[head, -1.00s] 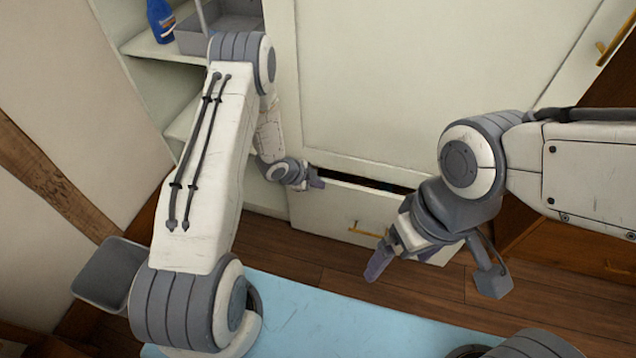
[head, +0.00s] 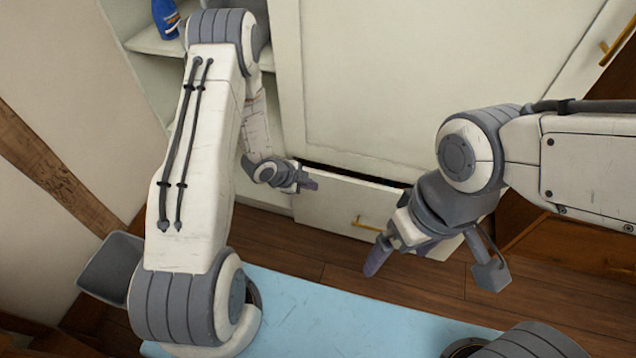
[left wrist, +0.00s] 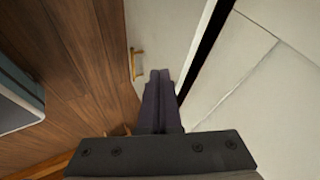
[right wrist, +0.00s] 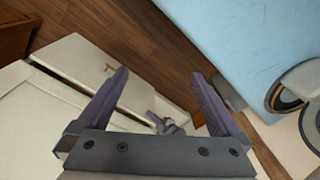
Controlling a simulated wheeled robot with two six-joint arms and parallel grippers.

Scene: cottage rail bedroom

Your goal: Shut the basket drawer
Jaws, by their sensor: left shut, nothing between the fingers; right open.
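The basket drawer (head: 335,204) is a cream drawer low in the cabinet, with a brass handle (head: 367,225). It stands partly open, with a dark gap behind its top edge. My left gripper (head: 308,183) is shut and empty at the drawer's upper left part, seemingly against or just over the front; contact is unclear. In the left wrist view its fingertips (left wrist: 159,73) lie over the drawer front (left wrist: 158,35), beside the dark gap. My right gripper (head: 402,252) is open and empty in front of the drawer's right part, hiding some of it. The drawer also shows in the right wrist view (right wrist: 75,60).
A tall cream door panel (head: 420,80) rises above the drawer. Open shelves at the left hold a blue bottle (head: 165,18). A brown wooden cabinet (head: 575,250) stands at the right. Wooden floor (head: 330,270) lies clear in front of the drawer.

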